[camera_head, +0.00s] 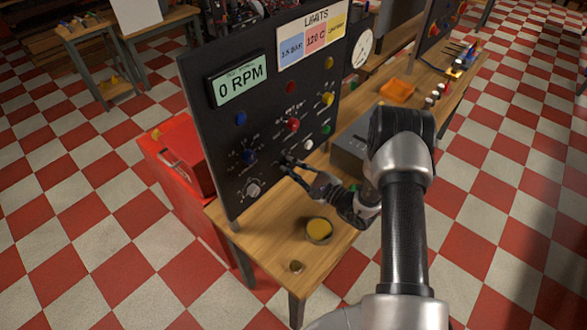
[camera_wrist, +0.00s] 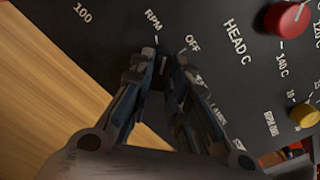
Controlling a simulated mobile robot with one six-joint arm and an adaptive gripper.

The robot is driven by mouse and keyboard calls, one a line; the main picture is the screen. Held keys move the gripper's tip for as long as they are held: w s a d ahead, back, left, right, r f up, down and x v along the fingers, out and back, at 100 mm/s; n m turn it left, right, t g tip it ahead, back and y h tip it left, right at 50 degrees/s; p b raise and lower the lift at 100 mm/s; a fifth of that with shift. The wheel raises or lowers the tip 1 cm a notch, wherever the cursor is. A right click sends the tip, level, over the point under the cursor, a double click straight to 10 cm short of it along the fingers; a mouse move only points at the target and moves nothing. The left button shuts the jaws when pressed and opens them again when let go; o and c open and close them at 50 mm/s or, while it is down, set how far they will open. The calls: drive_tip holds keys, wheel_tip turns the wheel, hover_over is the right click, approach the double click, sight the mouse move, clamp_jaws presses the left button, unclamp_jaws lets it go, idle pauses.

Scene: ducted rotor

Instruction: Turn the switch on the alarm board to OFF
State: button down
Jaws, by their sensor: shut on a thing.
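The black alarm board (camera_head: 207,140) stands upright on the wooden bench, with a 0 RPM display and several knobs. My gripper (camera_head: 286,163) reaches its lower right part, fingertips at the panel face. In the wrist view my gripper (camera_wrist: 162,60) has both fingers closed around a dark switch knob, mostly hidden between them. The labels RPM, OFF, HEAD C and LAMPS are printed around the fingertips. The OFF label (camera_wrist: 193,43) is just right of the tips, and RPM is just above them. The knob's pointer is hidden, so I cannot tell its setting.
A red knob (camera_wrist: 286,17) and a yellow knob (camera_wrist: 305,115) sit to the right. A blue knob (camera_head: 249,156) and a grey knob (camera_head: 253,190) are left of my gripper. A yellow-topped round container (camera_head: 319,230) stands below on the bench; a grey box (camera_head: 348,154) is behind.

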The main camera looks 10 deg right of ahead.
drive_tip(key=m, duration=0.3)
drive_tip(key=shift+m, duration=0.3)
drive_tip(key=shift+m+b, duration=0.35)
drive_tip(key=shift+m, duration=1.55)
drive_tip(key=c, duration=1.5)
unclamp_jaws()
drive_tip(key=v, duration=1.2)
